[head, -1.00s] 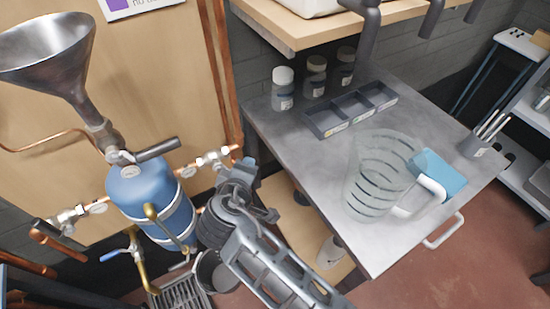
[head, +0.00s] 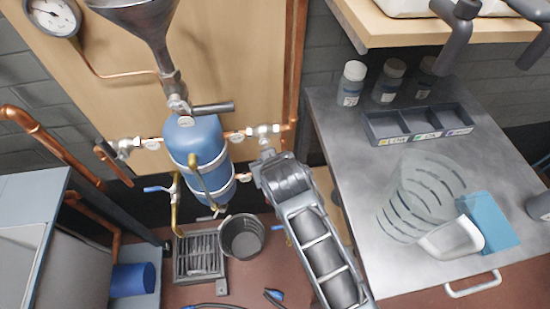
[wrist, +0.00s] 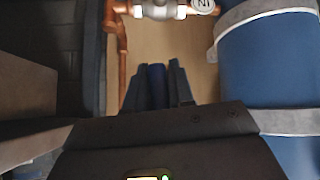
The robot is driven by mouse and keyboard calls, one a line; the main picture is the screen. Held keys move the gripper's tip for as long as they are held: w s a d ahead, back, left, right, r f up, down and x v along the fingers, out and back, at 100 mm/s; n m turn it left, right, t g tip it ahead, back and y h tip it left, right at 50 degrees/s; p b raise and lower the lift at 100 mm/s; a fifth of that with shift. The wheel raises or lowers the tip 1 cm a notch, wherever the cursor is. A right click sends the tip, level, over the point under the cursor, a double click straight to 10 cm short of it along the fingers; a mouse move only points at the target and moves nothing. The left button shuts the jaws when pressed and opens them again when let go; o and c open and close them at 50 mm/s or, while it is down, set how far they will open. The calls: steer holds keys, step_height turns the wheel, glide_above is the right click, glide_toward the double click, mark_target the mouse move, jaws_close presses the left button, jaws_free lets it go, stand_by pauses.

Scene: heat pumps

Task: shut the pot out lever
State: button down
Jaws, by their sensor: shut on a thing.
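The pot is a blue tank (head: 192,150) with pale bands under a metal funnel. It has a valve on its left pipe (head: 118,150) and one on its right pipe (head: 263,132). My gripper (head: 258,165) is right of the tank, just below the right valve. In the wrist view my gripper (wrist: 157,85) is shut on a narrow blue lever handle (wrist: 157,74) between its fingers. A pipe valve (wrist: 160,8) shows beyond it, with a round tag (wrist: 203,5) that is turned and hard to read. My arm hides part of the lever in the head view.
A blue-handled tap (head: 165,188) hangs left of the tank. A dark bucket (head: 242,237) and a floor grate (head: 199,256) are below. A steel table (head: 345,150) stands at the right with jars, a divided tray and a clear jug. A copper pipe runs up beside the right valve.

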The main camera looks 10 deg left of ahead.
steer(key=shift+s+a+f+m+y, duration=0.15)
steer(key=shift+a+m+y, duration=0.15)
steer(key=shift+a+y, duration=0.15)
stand_by(0.3)
steer(key=c, duration=1.1)
jaws_free()
steer(key=shift+v, duration=3.95)
